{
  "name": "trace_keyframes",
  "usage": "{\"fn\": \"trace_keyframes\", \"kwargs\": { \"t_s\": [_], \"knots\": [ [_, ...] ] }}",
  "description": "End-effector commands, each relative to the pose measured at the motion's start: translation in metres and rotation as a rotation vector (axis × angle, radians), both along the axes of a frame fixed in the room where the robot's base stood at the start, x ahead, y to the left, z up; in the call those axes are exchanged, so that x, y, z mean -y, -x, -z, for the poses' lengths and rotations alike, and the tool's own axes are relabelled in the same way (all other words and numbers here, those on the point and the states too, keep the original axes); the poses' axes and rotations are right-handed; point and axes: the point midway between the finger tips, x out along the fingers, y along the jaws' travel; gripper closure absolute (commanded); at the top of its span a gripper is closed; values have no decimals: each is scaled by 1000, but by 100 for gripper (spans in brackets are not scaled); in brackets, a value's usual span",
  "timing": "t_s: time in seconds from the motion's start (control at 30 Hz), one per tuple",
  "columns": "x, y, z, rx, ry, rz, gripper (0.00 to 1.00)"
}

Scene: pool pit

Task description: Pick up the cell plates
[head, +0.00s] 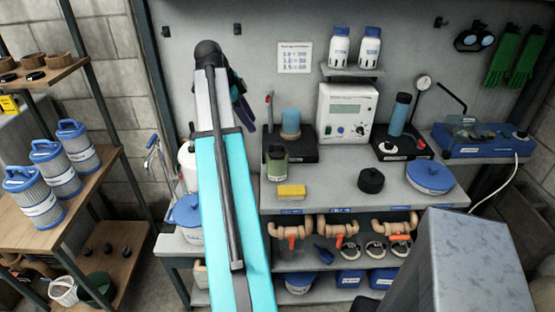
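I cannot pick out any cell plates for sure in the head view. My arm rises through the left middle of the view, up to a dark joint in front of the wall panel. No gripper fingers can be made out, and the arm hides part of the bench's left end. Dark and purple shapes show just behind the arm's upper end, too unclear to name.
A green bottle (277,163), a yellow sponge (291,192), a black puck (371,180) and a round blue lid (430,177) occupy the bench front. Pipe fittings (338,231) sit below. A wooden rack at left holds blue-capped filters (78,146). A grey block (470,265) fills the lower right.

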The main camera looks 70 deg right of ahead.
Motion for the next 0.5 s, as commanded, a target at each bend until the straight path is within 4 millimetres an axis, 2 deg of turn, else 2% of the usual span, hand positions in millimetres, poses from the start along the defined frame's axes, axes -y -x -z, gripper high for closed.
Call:
{"fn": "trace_keyframes", "kwargs": {
  "t_s": [0.1, 0.2, 0.5],
  "knots": [
    [9, 21, -16, 11, 18, 32, 67],
    [11, 27, -21, 15, 25, 43, 67],
    [12, 28, -21, 15, 25, 44, 67]
  ]
}}
